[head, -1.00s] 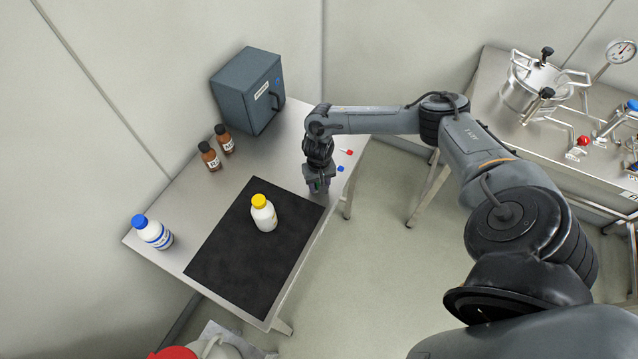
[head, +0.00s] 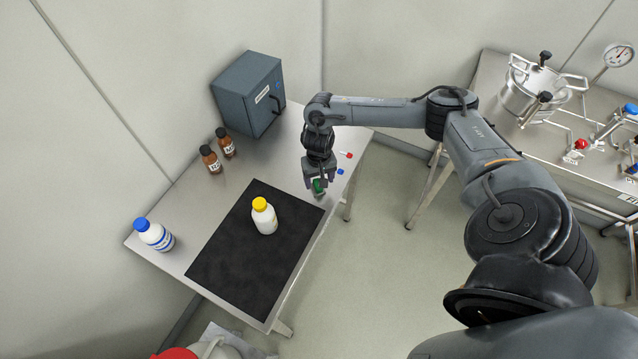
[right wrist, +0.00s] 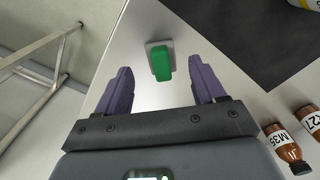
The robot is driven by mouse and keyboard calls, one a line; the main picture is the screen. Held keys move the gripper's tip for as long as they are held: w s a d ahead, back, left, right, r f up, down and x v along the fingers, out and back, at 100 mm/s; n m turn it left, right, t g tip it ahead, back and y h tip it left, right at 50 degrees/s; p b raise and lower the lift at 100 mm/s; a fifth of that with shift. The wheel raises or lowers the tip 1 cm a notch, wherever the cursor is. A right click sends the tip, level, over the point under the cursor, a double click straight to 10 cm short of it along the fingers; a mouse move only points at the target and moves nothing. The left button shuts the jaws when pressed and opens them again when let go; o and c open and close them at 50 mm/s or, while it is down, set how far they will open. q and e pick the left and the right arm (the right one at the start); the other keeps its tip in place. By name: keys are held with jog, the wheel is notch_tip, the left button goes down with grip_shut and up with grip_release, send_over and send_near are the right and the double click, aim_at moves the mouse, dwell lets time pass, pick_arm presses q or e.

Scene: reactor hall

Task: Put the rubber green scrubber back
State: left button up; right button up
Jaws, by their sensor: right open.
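The green scrubber (right wrist: 162,63) stands on a small grey square plate (right wrist: 151,45) on the steel table, near the table's edge. It also shows in the head view (head: 318,186), partly hidden by my right gripper (head: 320,184). In the right wrist view my right gripper (right wrist: 160,88) is open, with one purple finger to each side of the scrubber's line. The scrubber lies just beyond the fingertips, between them in the picture, and no contact shows. My left gripper is not in view.
A black mat (head: 235,268) holds a yellow-capped white bottle (head: 264,217). A blue-capped bottle (head: 155,236), brown bottles (head: 211,160) and a grey cabinet (head: 247,95) stand on the table. Small red (head: 349,155) and blue (head: 340,171) pieces lie near the gripper.

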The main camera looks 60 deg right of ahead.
notch_tip(320, 180, up, 7)
jog(key=shift+p, duration=0.45)
dwell(0.3)
